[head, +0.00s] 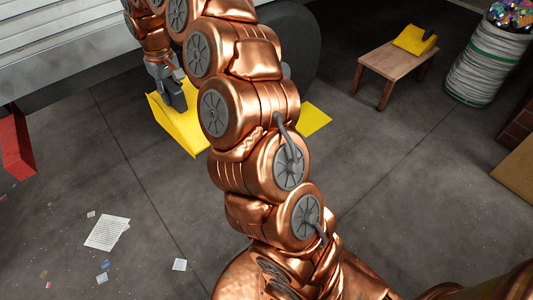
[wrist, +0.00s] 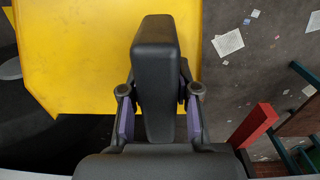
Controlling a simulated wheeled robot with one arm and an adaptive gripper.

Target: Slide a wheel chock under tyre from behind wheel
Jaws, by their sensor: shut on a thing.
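A yellow wheel chock (head: 180,128) is at floor level left of my arm in the head view. It fills the upper left of the wrist view (wrist: 75,60), with its black handle (wrist: 158,60) upright in the middle. My gripper (head: 173,92) is shut on this handle, with purple-padded fingers on both sides in the wrist view (wrist: 158,112). The dark tyre (head: 300,45) stands beside the trailer, partly behind my arm. My arm hides the space between chock and tyre, so I cannot tell whether they touch.
A second yellow chock (head: 413,40) rests on a wooden stool (head: 397,65). A flat yellow patch (head: 316,120) lies near the tyre. A bin (head: 485,65) stands at the upper right. A red block (head: 15,145) is at the left.

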